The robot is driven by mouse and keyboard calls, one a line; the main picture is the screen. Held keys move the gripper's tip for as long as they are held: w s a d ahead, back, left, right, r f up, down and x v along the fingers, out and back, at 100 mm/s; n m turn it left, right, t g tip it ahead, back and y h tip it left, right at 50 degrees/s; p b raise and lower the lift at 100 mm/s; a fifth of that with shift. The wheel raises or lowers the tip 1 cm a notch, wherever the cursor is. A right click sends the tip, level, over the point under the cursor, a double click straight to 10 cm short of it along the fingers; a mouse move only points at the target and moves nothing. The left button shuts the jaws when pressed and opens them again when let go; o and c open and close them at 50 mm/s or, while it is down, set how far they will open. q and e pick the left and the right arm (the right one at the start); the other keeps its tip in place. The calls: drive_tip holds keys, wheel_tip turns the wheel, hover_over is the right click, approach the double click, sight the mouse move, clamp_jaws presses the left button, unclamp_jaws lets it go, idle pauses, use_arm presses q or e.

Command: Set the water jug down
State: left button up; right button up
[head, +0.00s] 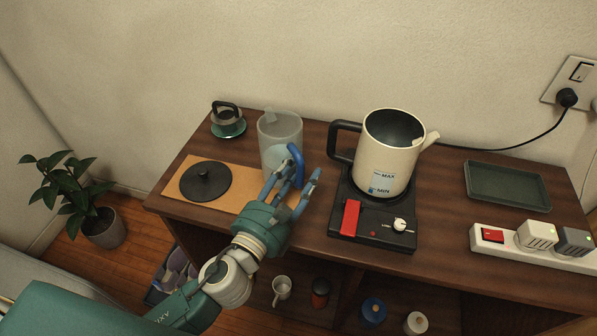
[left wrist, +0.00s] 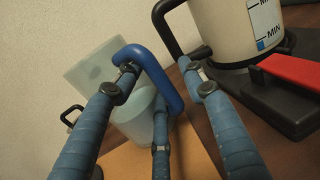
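The water jug (head: 278,138) is frosted and see-through with a blue handle (head: 296,165). It looks upright at the right part of the cork mat (head: 213,210); its base is partly hidden by my fingers. In the left wrist view the jug (left wrist: 97,75) shows pale blue water low inside. My left gripper (head: 297,178) is at the handle's front, its fingers spread on both sides of the handle (left wrist: 160,80). A gap shows between the right finger and the handle, so the gripper looks open. My right gripper is not in view.
A cream kettle (head: 388,155) stands close on the right on a black base (head: 373,232) with a red lever. A green tray (head: 508,187) and power strip (head: 537,248) are at right.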

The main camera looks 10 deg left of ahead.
use_arm(q)
drive_tip(key=shift+f, duration=0.15)
drive_tip(key=shift+s+a, duration=0.15)
drive_tip(key=shift+s, duration=0.45)
drive_tip(key=v, duration=1)
drive_tip(key=shift+s+a, duration=0.1)
drive_tip(key=shift+s, duration=0.3)
